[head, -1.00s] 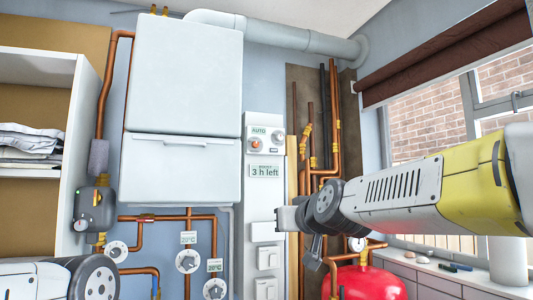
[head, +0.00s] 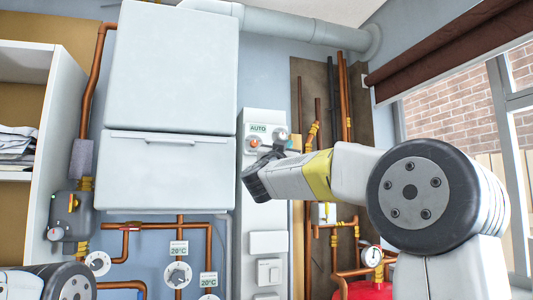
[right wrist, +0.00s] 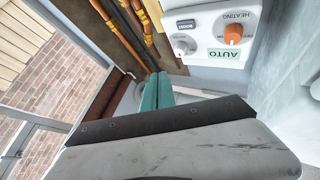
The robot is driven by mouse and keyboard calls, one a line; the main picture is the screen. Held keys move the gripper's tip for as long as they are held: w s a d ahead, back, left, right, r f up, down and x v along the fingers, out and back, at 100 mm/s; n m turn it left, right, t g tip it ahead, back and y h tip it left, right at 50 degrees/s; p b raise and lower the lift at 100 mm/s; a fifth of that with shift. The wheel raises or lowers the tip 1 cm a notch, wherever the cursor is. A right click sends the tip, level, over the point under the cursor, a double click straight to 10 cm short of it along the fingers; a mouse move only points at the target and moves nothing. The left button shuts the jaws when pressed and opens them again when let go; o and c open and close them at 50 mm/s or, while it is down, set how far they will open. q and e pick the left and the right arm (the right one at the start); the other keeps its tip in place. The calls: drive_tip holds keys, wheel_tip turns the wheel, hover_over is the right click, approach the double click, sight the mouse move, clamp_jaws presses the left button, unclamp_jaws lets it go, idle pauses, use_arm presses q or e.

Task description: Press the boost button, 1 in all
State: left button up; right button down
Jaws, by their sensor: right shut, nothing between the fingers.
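The control panel (head: 252,210) stands right of the white boiler. In the right wrist view, the dark rectangle marked BOOST (right wrist: 185,25) shows beside a grey round knob (right wrist: 183,45) and the orange heating knob (right wrist: 233,34). In the head view, the orange knob (head: 255,142) and grey knob (head: 280,133) show, but my right gripper (head: 279,150) covers the boost spot. In the right wrist view, its teal fingers (right wrist: 158,90) are shut and empty, apart from the panel face in the picture. Contact cannot be told in the head view. My left gripper is out of view.
The boiler (head: 170,70) hangs left of the panel. Copper pipes (head: 345,100) run on the right, with a pressure gauge (head: 373,255) and a red vessel (head: 370,291) low down. A window (head: 450,110) is at far right, shelves (head: 65,120) at far left.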

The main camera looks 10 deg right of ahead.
drive_tip(key=shift+w, duration=0.1)
idle(0.3)
drive_tip(key=w+a, duration=0.1)
drive_tip(key=w, duration=0.7)
drive_tip(key=shift+w+a, duration=0.2)
drive_tip(key=shift+a, duration=0.1)
drive_tip(key=shift+w, duration=0.1)
idle(1.7)
drive_tip(key=shift+w, duration=0.3)
drive_tip(key=shift+w+a, duration=0.15)
drive_tip(key=shift+w, duration=0.2)
idle(0.6)
idle(0.4)
drive_tip(key=shift+s, duration=0.75)
drive_tip(key=shift+s, duration=0.1)
drive_tip(key=shift+s+d, duration=0.2)
drive_tip(key=shift+s, duration=0.6)
drive_tip(key=shift+s+d, duration=0.25)
drive_tip(key=shift+s, duration=0.55)
drive_tip(key=shift+s+d, duration=0.2)
drive_tip(key=shift+s, duration=0.6)
